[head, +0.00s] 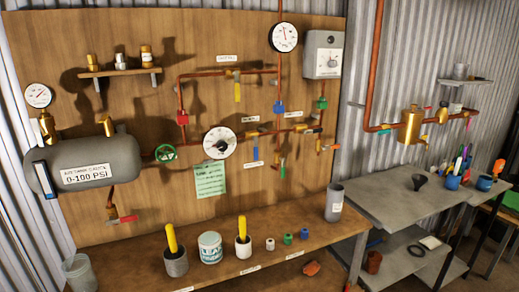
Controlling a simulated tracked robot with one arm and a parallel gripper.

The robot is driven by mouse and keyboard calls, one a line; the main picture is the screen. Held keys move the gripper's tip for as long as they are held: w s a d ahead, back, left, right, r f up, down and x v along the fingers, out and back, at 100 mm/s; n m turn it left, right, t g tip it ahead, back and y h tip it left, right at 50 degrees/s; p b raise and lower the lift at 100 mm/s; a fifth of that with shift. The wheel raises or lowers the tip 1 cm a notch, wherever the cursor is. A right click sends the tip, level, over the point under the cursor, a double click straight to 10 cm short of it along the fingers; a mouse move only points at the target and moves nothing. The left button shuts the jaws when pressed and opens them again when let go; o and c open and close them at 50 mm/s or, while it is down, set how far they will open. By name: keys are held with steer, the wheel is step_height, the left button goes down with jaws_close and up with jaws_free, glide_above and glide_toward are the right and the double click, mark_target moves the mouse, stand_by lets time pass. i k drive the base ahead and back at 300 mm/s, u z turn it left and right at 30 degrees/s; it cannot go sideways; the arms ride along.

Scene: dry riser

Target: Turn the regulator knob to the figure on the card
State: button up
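A round white dial (219,143) with a dark centre sits on the copper pipework in the middle of the wooden board; I cannot tell whether it is the regulator knob or a gauge. A pale green card (210,180) with handwriting hangs just below it; the writing is too small to read. A green handwheel (165,153) is on the pipe to the dial's left. A grey box (322,53) with a small dial and dark knob is at the board's upper right. My gripper is not in view.
A grey tank (88,160) labelled 0-100 PSI is at left, with a gauge (38,95) above it. Another gauge (284,37) is at the top. Several valves with coloured handles line the pipes. Cups and small caps stand on the wooden bench (130,262). A grey table (395,195) is at right.

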mark_target(222, 145)
steer(key=z, duration=2.35)
steer(key=i, duration=1.25)
steer(key=u, duration=3.2)
steer(key=i, duration=0.85)
steer(key=u, duration=0.05)
